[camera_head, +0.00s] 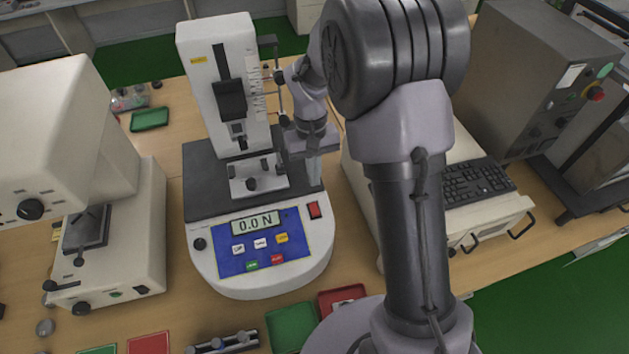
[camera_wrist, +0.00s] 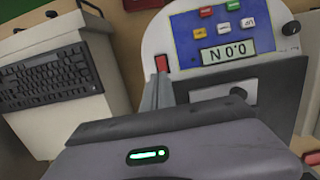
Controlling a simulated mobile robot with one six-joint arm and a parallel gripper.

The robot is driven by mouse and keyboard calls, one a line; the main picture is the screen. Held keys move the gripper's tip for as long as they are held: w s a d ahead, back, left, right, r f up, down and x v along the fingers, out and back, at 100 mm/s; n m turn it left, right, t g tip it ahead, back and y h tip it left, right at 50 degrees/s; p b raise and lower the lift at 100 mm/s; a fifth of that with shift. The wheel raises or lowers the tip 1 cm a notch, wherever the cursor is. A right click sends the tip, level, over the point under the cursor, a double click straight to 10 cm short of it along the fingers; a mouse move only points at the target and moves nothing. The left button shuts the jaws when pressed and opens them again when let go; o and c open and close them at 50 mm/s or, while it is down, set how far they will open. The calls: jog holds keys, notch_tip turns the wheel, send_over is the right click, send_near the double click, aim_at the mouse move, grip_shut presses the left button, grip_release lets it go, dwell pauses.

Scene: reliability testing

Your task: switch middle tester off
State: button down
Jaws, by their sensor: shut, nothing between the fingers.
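The middle tester (camera_head: 215,165) is a white upright machine on a rounded base with a blue control panel (camera_head: 234,262). Its display (camera_head: 255,221) reads 0.0 N; the reading appears upside down in the wrist view (camera_wrist: 228,51). A red rocker switch (camera_head: 315,210) sits right of the panel. My gripper (camera_head: 314,178) is shut and empty, pointing down over the base's right side, behind the switch. In the wrist view the closed fingers (camera_wrist: 158,80) end just below the red switch (camera_wrist: 161,63) in the picture. I cannot tell whether they touch it.
Another white machine (camera_head: 120,225) stands at the left. At the right are a white unit with a black keyboard (camera_head: 477,181) and a grey cabinet (camera_head: 530,65) with a red button. Green (camera_head: 290,327) and red (camera_head: 341,299) trays lie near the table's front.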

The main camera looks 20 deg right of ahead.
aim_at(316, 210)
jog(key=f+b, duration=0.1)
jog(key=f, duration=0.2)
jog(key=s+f, duration=0.1)
jog(key=f, duration=0.3)
jog(key=f+b, duration=0.1)
jog(key=f, duration=0.3)
jog(key=shift+s+b, duration=0.25)
jog(key=shift+b, duration=0.05)
jog(key=shift+f, duration=0.1)
jog(key=b, duration=0.2)
jog(key=f+t+b, duration=0.1)
jog(key=b, duration=0.1)
jog(key=shift+s+f, duration=0.25)
jog(key=shift+s, duration=0.05)
jog(key=shift+s+t+b, duration=0.3)
jog(key=shift+t+b, duration=0.3)
jog(key=shift+b, duration=0.3)
jog(key=shift+s+r+p, duration=0.15)
jog(key=shift+r+p, duration=0.25)
jog(key=shift+p, duration=0.2)
jog(key=shift+f, duration=0.1)
jog(key=shift+w+r, duration=0.35)
jog(key=shift+w, duration=0.45)
jog(key=shift+r+p, duration=0.1)
jog(key=shift+p, duration=0.2)
